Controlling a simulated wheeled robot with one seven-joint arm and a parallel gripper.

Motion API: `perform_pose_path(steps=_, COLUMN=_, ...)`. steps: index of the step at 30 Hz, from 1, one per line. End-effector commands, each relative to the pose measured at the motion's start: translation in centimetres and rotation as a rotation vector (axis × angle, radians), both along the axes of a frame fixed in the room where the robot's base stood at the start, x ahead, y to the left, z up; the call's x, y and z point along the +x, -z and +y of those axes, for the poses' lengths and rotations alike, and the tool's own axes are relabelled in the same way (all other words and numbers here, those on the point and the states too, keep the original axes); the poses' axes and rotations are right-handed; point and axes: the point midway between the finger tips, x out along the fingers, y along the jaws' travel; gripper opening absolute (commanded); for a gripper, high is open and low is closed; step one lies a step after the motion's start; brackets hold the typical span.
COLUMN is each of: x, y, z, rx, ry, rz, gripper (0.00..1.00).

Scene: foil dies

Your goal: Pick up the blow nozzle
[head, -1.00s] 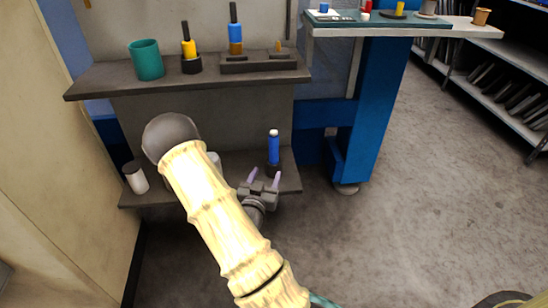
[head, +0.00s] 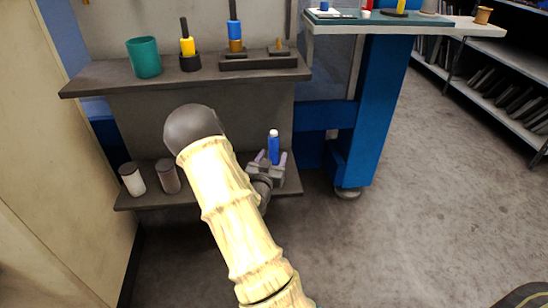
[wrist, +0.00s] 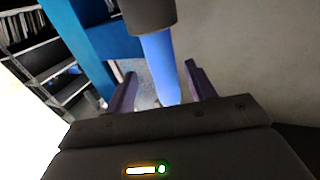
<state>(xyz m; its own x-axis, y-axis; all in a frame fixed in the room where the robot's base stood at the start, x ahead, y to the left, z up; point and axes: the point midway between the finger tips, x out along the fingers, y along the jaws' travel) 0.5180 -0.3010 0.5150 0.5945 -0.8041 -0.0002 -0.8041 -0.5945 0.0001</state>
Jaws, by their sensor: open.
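The blow nozzle appears to be the upright blue cylinder with a pale tip (head: 273,146) at the right end of the lower grey shelf. My gripper (head: 273,158) is open, with its purple fingers on either side of the blue body. In the wrist view the blue body (wrist: 160,62) runs between the two fingers of my gripper (wrist: 160,78), and a dark cylindrical part (wrist: 148,14) adjoins it. Gaps show beside the body, and I cannot tell whether a finger touches it. In the head view my gripper hides the nozzle's lower part.
A white jar (head: 132,180) and a grey jar (head: 168,177) stand left on the lower shelf. The upper shelf (head: 110,80) overhangs behind, with a teal cup (head: 144,57) and tools in holders. A blue post (head: 372,120) stands to the right. The floor (head: 430,200) is clear.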

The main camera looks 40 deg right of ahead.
Motion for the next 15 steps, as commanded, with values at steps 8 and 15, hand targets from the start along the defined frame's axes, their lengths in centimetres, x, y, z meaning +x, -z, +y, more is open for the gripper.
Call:
perform_pose_path(steps=8, x=2.4, y=0.1, z=-2.6, rx=-0.001, ry=0.001, rz=-0.002, gripper=0.55)
perform_pose_path(steps=15, x=2.5, y=-0.1, z=-2.7, rx=0.000, ry=0.000, rz=0.000, gripper=0.55)
